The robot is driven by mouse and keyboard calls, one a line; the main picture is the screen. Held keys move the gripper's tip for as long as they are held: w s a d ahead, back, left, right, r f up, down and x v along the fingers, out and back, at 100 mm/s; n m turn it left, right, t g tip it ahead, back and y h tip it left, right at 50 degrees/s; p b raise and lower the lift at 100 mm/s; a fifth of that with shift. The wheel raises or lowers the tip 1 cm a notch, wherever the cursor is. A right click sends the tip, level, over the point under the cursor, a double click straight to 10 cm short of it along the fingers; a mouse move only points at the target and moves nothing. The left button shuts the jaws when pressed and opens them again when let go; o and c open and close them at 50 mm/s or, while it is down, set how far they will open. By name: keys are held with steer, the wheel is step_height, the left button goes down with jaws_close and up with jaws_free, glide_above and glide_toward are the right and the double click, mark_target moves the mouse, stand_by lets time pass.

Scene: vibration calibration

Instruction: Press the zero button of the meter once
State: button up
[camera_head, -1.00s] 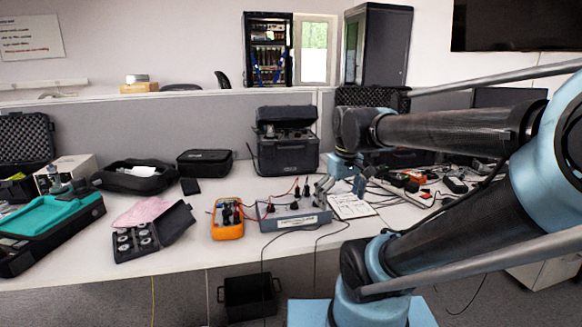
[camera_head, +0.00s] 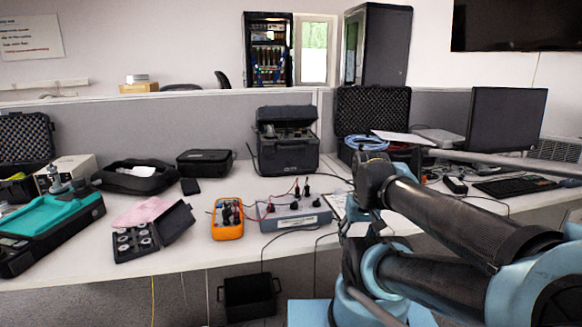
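An orange-cased handheld meter (camera_head: 228,232) lies on the white table left of centre, with dark plugs and leads over its face. Just right of it is a grey box instrument (camera_head: 296,222) with a labelled front, dark plugs on top and red and black leads. I cannot make out a zero button on either. My arm comes in from the right, and its bent part stands right of the grey box. My gripper seems to be the small pale and dark parts (camera_head: 352,230) below that bend, apart from the orange meter. Its fingers are too small and covered to read.
Left are a teal-topped case (camera_head: 50,215), an open case with round weights (camera_head: 135,240) and black pouches (camera_head: 205,163). A black case (camera_head: 287,150) stands behind the meters. A monitor (camera_head: 506,122) and keyboard (camera_head: 515,187) are at right. A black bin (camera_head: 250,297) is below the table.

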steer(key=shift+w+f, duration=0.25)
steer(key=shift+w, duration=0.25)
steer(key=c, duration=0.9)
steer(key=shift+s, duration=0.1)
jaws_close()
